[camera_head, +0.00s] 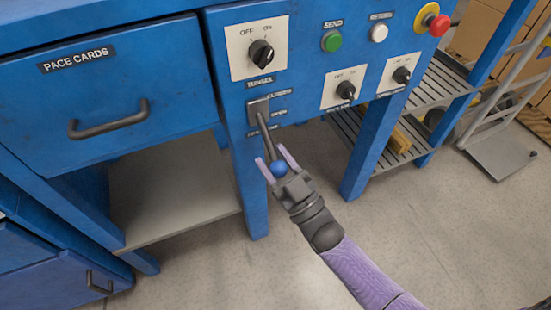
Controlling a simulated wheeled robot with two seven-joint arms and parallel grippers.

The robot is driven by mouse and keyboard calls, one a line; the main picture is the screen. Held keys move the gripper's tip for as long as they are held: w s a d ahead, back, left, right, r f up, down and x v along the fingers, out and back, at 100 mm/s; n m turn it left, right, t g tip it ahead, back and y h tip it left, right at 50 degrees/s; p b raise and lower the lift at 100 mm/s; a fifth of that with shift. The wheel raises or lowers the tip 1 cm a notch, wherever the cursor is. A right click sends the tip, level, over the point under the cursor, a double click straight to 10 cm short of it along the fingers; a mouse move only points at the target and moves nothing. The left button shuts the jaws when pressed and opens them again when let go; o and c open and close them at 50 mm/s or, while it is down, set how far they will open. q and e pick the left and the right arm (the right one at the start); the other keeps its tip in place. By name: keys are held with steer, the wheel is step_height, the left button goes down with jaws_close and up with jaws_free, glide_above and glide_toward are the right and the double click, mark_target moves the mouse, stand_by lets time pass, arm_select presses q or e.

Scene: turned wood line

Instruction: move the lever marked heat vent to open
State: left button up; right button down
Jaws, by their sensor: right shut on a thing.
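The lever is a dark rod (267,141) with a blue ball knob (280,169), coming out of a small grey slotted plate (258,111) on the blue front panel. It slants down and out from the plate. Labels beside the plate read CLOSED (279,94) above and OPEN (279,113) lower down. A label under the plate is partly covered by the rod and I cannot read it in full. My right gripper (276,164) has its two pale purple fingers on either side of the knob and is shut on it. My left gripper is out of view.
Above the lever is the black TUNNEL knob (261,53). To the right are a green SEND button (331,41), a white button (379,32), two smaller knobs and a red stop button (439,25). The PACE CARDS drawer (115,85) is at left. Floor below is clear.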

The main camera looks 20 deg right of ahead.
steer(key=shift+c, duration=1.2)
jaws_free()
steer(key=shift+w+a+f, duration=0.1)
steer(key=shift+a, duration=0.1)
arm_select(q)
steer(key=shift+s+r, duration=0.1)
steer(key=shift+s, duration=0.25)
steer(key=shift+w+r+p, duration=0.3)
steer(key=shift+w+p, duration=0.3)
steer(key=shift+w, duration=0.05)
arm_select(e)
steer(key=v, duration=1)
steer(key=shift+d, duration=0.1)
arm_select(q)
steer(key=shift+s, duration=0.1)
